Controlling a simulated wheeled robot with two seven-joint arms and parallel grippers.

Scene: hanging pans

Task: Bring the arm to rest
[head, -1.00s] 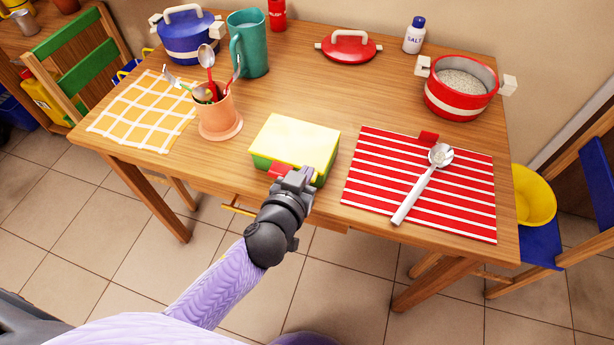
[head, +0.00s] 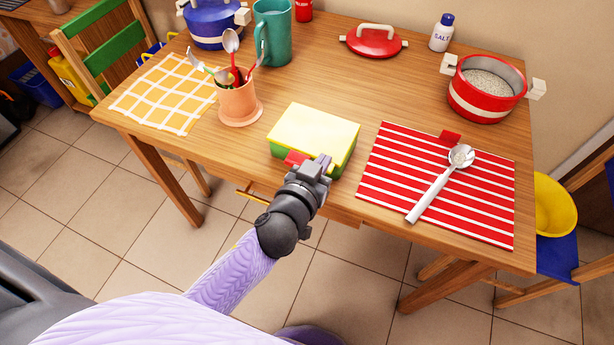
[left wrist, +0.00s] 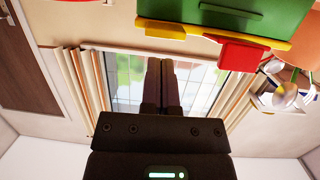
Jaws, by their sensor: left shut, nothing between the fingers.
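My left gripper (head: 321,166) is shut and empty. In the head view it appears in front of the near side of a green and yellow box (head: 314,138) with a red catch (head: 296,158). In the left wrist view the shut fingers (left wrist: 160,82) point at a window, with nothing between them. The box (left wrist: 235,18) and its red catch (left wrist: 241,54) show above and to the right of the fingers there, apart from them. My right gripper is in neither view.
The wooden table (head: 345,75) holds a utensil pot (head: 238,105), teal jug (head: 273,35), blue pot (head: 215,28), red lid (head: 374,42), salt bottle (head: 441,33) and red pot (head: 487,92). A ladle (head: 435,190) lies on a striped red mat (head: 400,160). Floor is open in front.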

